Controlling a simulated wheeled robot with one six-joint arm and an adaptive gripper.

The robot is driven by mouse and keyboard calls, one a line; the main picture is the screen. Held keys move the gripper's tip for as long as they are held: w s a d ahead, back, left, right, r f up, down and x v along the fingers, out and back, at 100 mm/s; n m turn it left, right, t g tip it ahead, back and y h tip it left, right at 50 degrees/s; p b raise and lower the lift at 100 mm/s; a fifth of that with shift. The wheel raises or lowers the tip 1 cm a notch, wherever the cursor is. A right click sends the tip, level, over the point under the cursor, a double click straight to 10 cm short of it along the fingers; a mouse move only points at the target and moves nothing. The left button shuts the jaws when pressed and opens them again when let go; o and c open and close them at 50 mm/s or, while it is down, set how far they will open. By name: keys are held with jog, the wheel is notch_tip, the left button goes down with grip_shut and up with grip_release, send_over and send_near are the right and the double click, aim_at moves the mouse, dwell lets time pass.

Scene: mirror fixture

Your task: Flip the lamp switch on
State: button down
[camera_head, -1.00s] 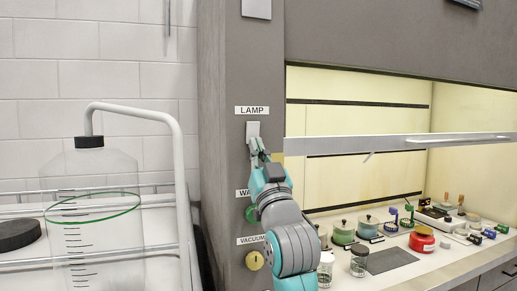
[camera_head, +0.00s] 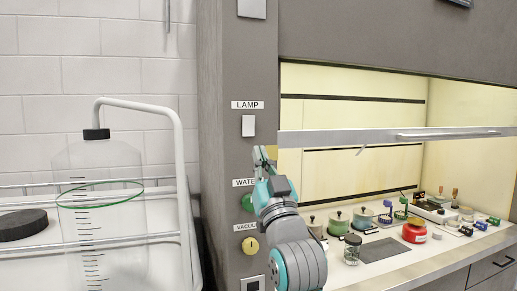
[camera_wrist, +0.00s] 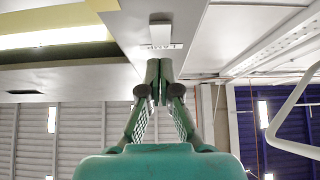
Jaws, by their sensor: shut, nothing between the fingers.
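The lamp switch (camera_head: 248,126) is a white rocker plate on the grey post, just under the LAMP label (camera_head: 248,105). In the wrist view the switch (camera_wrist: 160,33) shows straight beyond the fingertips. My gripper (camera_head: 261,152) is shut and empty, a little below and right of the switch, with a visible gap in the head view. The wrist view shows the green fingers (camera_wrist: 160,68) together, pointing at the post. I cannot tell which way the rocker is set.
Below on the post are the green water knob (camera_head: 247,203), partly hidden by my arm, and the yellow vacuum knob (camera_head: 250,245). A raised sash bar (camera_head: 350,136) crosses right of the post. A large clear bottle (camera_head: 98,190) stands left.

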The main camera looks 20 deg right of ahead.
jog(key=s+f, duration=0.4)
jog(key=f, duration=0.1)
jog(key=shift+f, duration=0.2)
jog(key=shift+s, duration=0.1)
jog(key=s+f+g, duration=0.2)
jog(key=s+f, duration=0.2)
jog(key=f, duration=0.7)
jog(key=s+f+g, duration=0.1)
jog(key=s+f, duration=0.4)
jog(key=f, duration=0.7)
jog(key=s+f+g, duration=0.2)
jog(key=s+f, duration=0.2)
jog(key=f, duration=0.7)
jog(key=s+f+g, duration=0.3)
jog(key=s+f, duration=0.9)
jog(key=s, duration=0.5)
jog(key=s+f+g, duration=0.2)
jog(key=s, duration=1.5)
jog(key=shift+s+f+g, duration=0.15)
jog(key=shift+f+g, duration=0.25)
